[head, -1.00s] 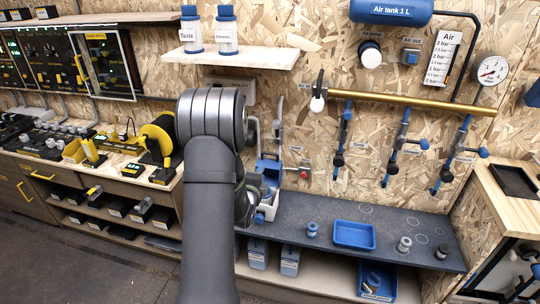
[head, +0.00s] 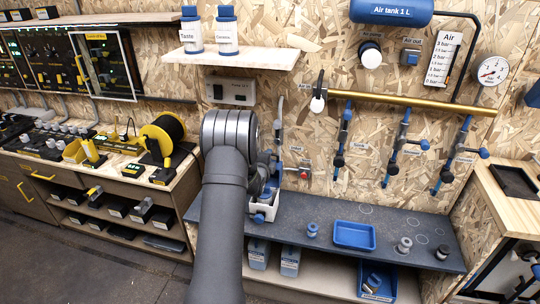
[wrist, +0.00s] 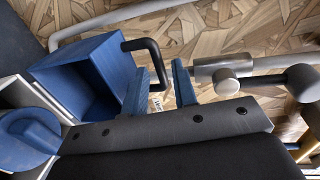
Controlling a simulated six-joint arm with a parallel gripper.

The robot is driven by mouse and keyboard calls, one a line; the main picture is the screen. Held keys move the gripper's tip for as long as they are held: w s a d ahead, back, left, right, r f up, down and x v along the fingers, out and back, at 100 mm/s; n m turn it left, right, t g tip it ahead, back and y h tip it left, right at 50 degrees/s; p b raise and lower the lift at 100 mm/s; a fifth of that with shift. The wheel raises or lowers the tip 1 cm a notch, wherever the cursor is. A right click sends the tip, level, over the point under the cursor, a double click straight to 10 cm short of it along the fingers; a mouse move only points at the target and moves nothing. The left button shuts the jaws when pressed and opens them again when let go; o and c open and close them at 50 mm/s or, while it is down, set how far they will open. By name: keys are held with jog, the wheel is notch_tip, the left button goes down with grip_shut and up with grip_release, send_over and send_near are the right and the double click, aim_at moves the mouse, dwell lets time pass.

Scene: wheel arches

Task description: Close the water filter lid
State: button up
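The water filter is a white housing (head: 262,208) with blue parts, standing on the dark bench just right of my arm and partly hidden by it. In the wrist view, a hollow blue box-shaped lid (wrist: 88,72) stands tilted open beside the white housing (wrist: 22,98). A dark curved handle (wrist: 150,48) sticks out from the lid. A round blue cap (wrist: 30,135) is at lower left. My gripper (wrist: 166,82) is open, with blue fingers apart and the handle's end at the gap beside the left finger. I cannot tell whether they touch. The head view hides my fingers.
Grey pipes and a round-ended fitting (wrist: 222,72) lie close to the right of my fingers in the wrist view. A blue tray (head: 354,235) and small cylinders sit on the bench (head: 400,258) to the right. Valves hang below a brass pipe (head: 420,103).

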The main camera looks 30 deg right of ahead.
jog(key=shift+x, duration=1.55)
grip_shut()
